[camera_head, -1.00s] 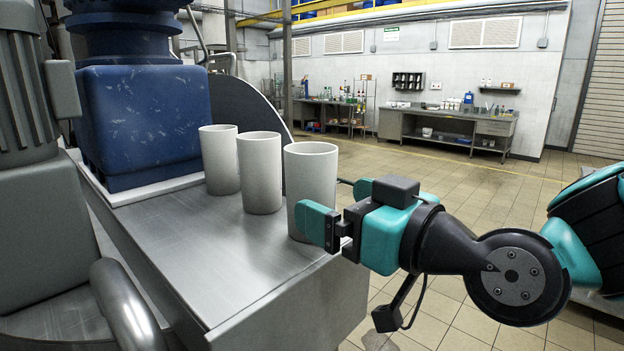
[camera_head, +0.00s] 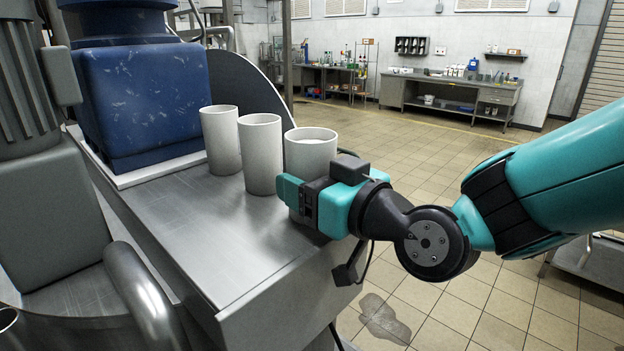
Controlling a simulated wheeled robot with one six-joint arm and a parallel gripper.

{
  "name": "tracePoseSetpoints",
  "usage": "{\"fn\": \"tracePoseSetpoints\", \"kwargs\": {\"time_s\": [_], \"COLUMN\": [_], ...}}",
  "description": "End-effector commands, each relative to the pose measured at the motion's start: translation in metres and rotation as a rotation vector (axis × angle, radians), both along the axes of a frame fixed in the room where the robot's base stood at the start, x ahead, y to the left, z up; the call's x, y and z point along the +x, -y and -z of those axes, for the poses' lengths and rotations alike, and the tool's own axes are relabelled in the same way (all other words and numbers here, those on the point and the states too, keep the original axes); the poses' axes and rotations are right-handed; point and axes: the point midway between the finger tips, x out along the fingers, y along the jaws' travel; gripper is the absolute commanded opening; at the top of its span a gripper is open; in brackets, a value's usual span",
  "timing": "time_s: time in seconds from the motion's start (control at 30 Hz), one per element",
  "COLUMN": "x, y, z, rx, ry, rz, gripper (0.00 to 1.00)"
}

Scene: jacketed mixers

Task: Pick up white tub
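Three white tubs stand upright in a row on a steel machine top (camera_head: 215,255): the far left tub (camera_head: 221,140), the middle tub (camera_head: 261,153) and the nearest, right tub (camera_head: 311,151). My gripper (camera_head: 306,188) reaches in from the right at the nearest tub. One teal finger lies across the near side of that tub, at its lower half. The other finger is hidden behind the tub and the gripper body, so I cannot tell whether the fingers touch it. The gripper covers much of the tub's lower part.
A blue machine housing (camera_head: 145,100) stands behind the tubs at the left. A grey curved pipe (camera_head: 145,295) rises at the front left. The tiled floor (camera_head: 440,160) is open beyond the steel top. A workbench (camera_head: 450,98) stands far off at the back wall.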

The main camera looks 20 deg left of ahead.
Motion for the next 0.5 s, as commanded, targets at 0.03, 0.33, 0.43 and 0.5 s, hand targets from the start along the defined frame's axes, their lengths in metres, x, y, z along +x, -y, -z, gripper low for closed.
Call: {"fn": "tracePoseSetpoints", "kwargs": {"time_s": [0.03, 0.33, 0.43, 0.5], "x": [0.000, 0.000, 0.000, -0.001], "y": [0.000, 0.000, 0.000, 0.000], "z": [-0.001, -0.004, -0.012, -0.020], "rx": [0.002, 0.002, 0.004, 0.004], "ry": [0.001, 0.002, 0.004, 0.005], "rz": [0.000, -0.001, -0.002, -0.002], "gripper": [0.33, 0.33, 0.33, 0.33]}}
